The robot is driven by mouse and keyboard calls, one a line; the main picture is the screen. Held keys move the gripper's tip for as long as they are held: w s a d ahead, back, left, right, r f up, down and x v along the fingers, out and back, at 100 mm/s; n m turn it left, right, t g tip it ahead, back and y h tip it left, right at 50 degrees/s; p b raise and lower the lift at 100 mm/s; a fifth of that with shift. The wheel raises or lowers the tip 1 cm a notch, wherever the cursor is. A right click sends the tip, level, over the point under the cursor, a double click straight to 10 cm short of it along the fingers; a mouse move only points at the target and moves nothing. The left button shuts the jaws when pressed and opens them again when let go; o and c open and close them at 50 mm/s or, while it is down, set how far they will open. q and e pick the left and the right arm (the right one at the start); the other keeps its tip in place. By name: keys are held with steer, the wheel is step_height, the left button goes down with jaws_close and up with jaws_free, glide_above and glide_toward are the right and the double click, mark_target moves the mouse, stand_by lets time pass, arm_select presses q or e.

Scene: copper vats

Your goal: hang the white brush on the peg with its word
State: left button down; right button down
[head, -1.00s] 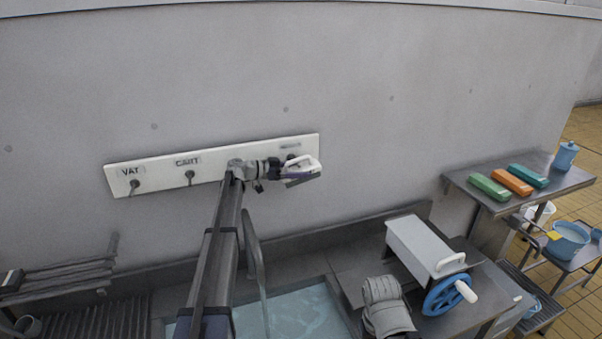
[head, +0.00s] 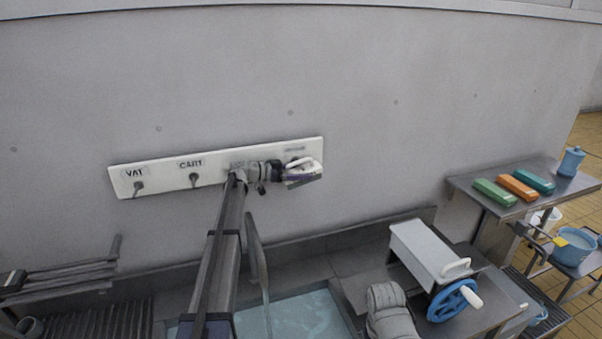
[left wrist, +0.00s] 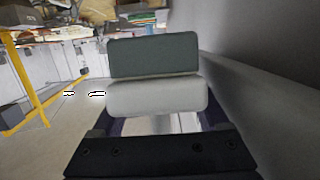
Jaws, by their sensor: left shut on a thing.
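The white brush (head: 304,163) is in my left gripper (head: 284,171), in front of the right end of the white peg board (head: 217,168). The left gripper is shut on it. The peg under VAT (head: 138,187) and the peg under CART (head: 193,179) are bare. A label at the right end (head: 294,149) is too blurred to read. My gripper and the brush hide the board below it. I cannot tell whether the brush touches a peg.
Below is a basin of water (head: 305,314) with an upright pipe (head: 258,262). To its right stands a grey box machine with a blue wheel (head: 454,300). A side table (head: 478,199) holds green, orange and teal blocks. The wall above the board is clear.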

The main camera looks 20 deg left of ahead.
mark_target(287, 172)
arm_select(q)
steer(key=shift+c, duration=1.6)
jaws_free()
steer(key=shift+s+d+f, duration=0.1)
steer(key=shift+d+f, duration=0.05)
steer(key=o, duration=0.3)
steer(key=shift+s+a+r, duration=0.2)
steer(key=shift+s+a, duration=0.05)
steer(key=shift+a, duration=0.3)
steer(key=p+v, duration=0.1)
steer(key=v, duration=0.5)
steer(key=shift+s+a, duration=0.2)
